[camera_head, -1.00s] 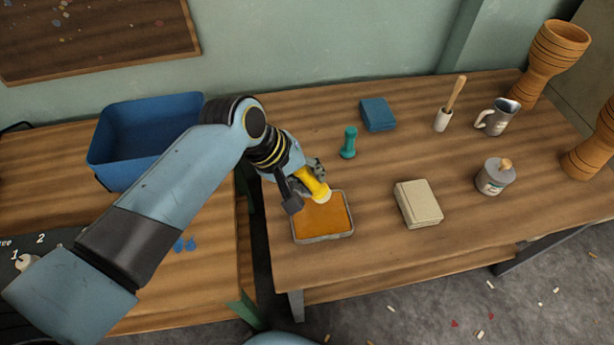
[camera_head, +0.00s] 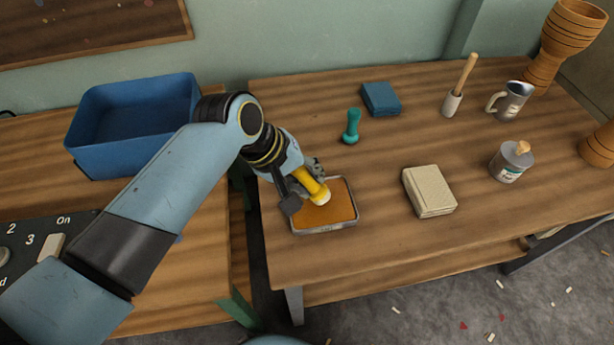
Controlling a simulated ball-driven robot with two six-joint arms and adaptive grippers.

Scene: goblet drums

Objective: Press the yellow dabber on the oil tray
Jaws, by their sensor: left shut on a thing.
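The yellow dabber (camera_head: 309,184) is held tilted in my left gripper (camera_head: 303,187), which is shut on it. Its pale round end points down and to the right, over the orange surface of the oil tray (camera_head: 325,231). Whether the pale end touches the oil or hovers just above it, I cannot tell. The tray is a shallow grey square at the front left of the table. Part of its left side is hidden by my gripper. My right gripper is not in view.
A teal dabber (camera_head: 351,126) stands behind the tray. A blue bin (camera_head: 130,125) is at left.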

